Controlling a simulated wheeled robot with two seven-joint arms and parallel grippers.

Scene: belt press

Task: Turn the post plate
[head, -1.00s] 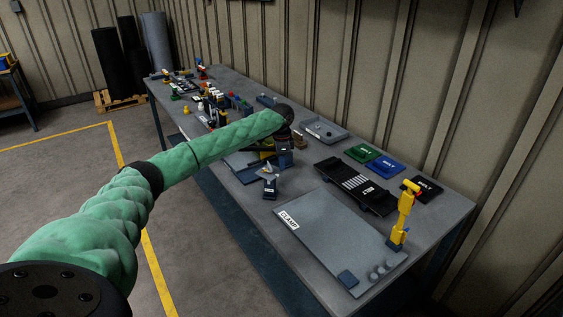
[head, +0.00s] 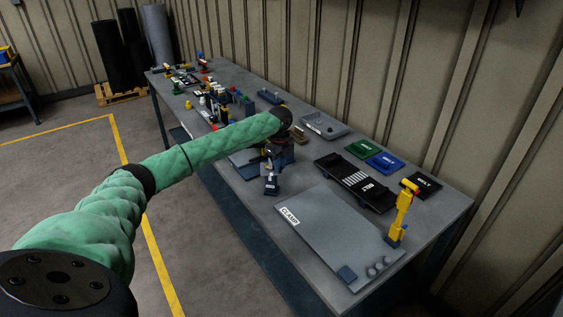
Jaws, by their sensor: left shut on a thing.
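My left arm reaches across the table in the head view. Its gripper (head: 272,165) points down at the table's middle and is shut on a small dark part, which I take to be the post plate; the jaws and wrist hide most of it. A small dark piece with a white label (head: 271,185) lies just in front of the gripper. My right gripper is not in view.
A grey board labelled CLAMP (head: 335,235) lies to the right. Behind it are a black belt tray (head: 355,183), green, blue and black mats, and a grey tray (head: 325,125). A yellow upright tool (head: 402,213) stands near the right end. Several small parts crowd the far left.

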